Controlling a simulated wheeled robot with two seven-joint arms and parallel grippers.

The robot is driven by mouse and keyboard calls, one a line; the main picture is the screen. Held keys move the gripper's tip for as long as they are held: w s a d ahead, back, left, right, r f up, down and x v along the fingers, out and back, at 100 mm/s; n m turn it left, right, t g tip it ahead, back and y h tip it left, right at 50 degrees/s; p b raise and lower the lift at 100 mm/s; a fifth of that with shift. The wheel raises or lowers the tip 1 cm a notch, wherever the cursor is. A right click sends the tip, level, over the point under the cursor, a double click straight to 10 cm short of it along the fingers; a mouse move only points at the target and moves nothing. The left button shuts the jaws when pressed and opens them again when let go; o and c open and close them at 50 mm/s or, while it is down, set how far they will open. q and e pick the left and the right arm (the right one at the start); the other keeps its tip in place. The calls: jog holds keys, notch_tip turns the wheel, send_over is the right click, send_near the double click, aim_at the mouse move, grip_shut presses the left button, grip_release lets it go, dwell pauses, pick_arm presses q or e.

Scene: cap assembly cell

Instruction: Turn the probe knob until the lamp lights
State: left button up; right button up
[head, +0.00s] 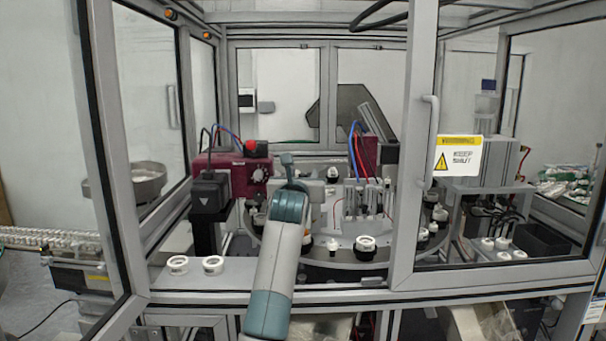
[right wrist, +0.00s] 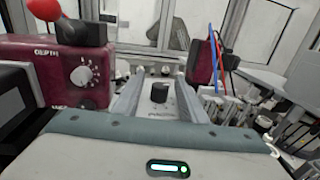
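A white dial knob (right wrist: 82,75) with a pointer sits on the front of a maroon box (right wrist: 35,62) marked "DEPTH". The box (head: 225,167) and its pale knob (head: 259,175) also show in the head view. A black knob (right wrist: 160,92) stands on a grey panel, with a label too small to read. My right gripper (right wrist: 158,79) is open; its two grey fingers are apart, with the black knob between them in the picture. I cannot tell whether they touch it. My right arm hides part of this in the head view. I cannot make out a lit lamp. My left gripper is out of view.
A red ball-topped part (right wrist: 44,9) stands above the maroon box. A rotary table (head: 345,255) with several caps lies right of my arm. Two white caps (head: 213,265) sit on the front ledge.

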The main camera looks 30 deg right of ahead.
grip_shut()
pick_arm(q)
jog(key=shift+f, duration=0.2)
